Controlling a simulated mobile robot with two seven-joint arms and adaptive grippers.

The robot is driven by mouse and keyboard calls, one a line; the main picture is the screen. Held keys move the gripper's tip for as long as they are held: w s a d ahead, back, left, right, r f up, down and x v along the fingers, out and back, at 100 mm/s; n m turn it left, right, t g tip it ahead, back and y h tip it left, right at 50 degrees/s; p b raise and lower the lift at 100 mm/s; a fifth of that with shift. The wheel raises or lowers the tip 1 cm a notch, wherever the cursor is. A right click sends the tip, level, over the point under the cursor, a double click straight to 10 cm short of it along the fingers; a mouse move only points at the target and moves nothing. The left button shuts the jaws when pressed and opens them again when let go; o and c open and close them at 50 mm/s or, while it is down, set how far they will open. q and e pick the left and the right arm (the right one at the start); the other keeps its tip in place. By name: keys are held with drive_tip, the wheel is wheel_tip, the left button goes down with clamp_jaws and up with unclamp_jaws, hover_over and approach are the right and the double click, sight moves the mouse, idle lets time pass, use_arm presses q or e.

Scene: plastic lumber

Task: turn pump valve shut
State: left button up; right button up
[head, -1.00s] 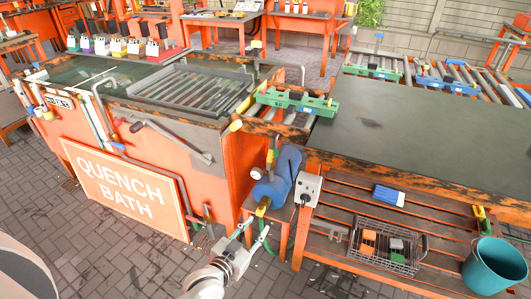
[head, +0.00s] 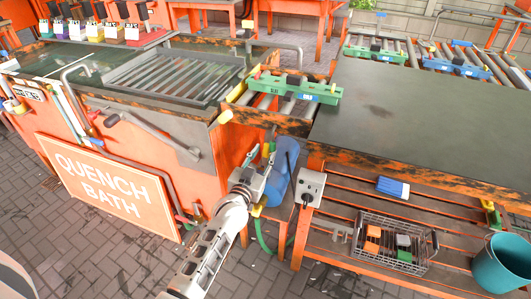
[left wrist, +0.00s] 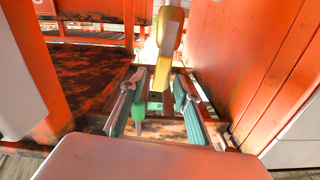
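The blue pump (head: 284,168) stands on a low orange stand between the quench bath and the workbench. In the left wrist view, a yellow valve lever (left wrist: 168,48) stands up in the gap between my left gripper's two fingers, apart from both as far as I can see. My left gripper (left wrist: 158,104) is open, with one teal-padded finger on each side. In the head view, my left gripper (head: 262,160) is in front of the pump and hides part of it and its fittings. A yellow part (head: 257,208) shows just below the gripper. My right gripper is not in view.
The orange quench bath (head: 105,180) stands close on the left. The workbench (head: 400,125) is on the right, with a socket box (head: 309,186), a wire basket (head: 394,262) and a teal bucket (head: 500,264) beside or under it. A green hose (head: 265,240) hangs below the pump.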

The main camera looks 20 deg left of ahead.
use_arm(q)
drive_tip(key=shift+w, duration=0.6)
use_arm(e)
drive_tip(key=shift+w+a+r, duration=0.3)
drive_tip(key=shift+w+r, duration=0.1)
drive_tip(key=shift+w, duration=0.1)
use_arm(q)
clamp_jaws()
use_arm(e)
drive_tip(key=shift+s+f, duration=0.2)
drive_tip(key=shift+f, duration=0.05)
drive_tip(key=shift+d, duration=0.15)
